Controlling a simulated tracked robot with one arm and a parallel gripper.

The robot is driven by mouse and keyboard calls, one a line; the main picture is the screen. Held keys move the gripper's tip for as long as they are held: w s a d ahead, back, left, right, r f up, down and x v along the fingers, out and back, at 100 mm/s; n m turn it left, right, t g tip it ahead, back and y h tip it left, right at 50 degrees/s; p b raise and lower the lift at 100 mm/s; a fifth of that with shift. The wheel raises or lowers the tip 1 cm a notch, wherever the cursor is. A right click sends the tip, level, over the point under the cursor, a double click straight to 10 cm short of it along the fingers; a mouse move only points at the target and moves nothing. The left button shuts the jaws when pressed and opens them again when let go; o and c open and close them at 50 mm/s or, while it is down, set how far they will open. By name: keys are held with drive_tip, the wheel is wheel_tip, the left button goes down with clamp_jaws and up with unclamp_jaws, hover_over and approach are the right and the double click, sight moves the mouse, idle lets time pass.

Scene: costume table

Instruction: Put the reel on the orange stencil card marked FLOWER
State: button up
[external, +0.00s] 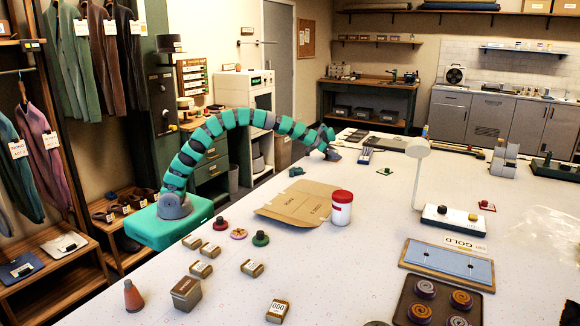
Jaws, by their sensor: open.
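My arm arches from its teal base over to the far part of the white table. My gripper (333,152) is small in view, low near the table's far left edge, open, with nothing visible between its fingers. I cannot pick out the reel for certain.
Small labelled boxes (201,269) are nearer. A dark tray (408,292) holds coiled rolls.

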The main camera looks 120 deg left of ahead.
drive_tip(key=p+v, duration=0.2)
drive_tip(key=v, duration=0.9)
drive_tip(key=shift+s, duration=0.1)
drive_tip(key=shift+d, duration=0.1)
drive_tip(key=w+d+r+m+t+h, duration=0.2)
drive_tip(key=w+d+r, duration=0.2)
drive_tip(key=d+r, duration=0.75)
drive_tip(key=w+d+r+m+t+h, duration=0.1)
drive_tip(key=w+d+r+m, duration=0.15)
drive_tip(key=d+r, duration=0.85)
drive_tip(key=s+d+r+t+h, duration=0.1)
drive_tip(key=s+d+r, duration=0.3)
drive_tip(key=d, duration=0.5)
drive_tip(key=s+d+r+m+t+h, duration=0.1)
drive_tip(key=s+d+r, duration=0.3)
drive_tip(key=d, duration=0.6)
drive_tip(key=s+d+r+m+h, duration=0.1)
drive_tip(key=s+d+r, duration=0.3)
drive_tip(key=d, duration=0.6)
wheel_tip(320, 180, up, 2)
drive_tip(key=shift+d+t, duration=0.15)
drive_tip(key=shift+t, duration=0.25)
drive_tip(key=shift+r, duration=0.1)
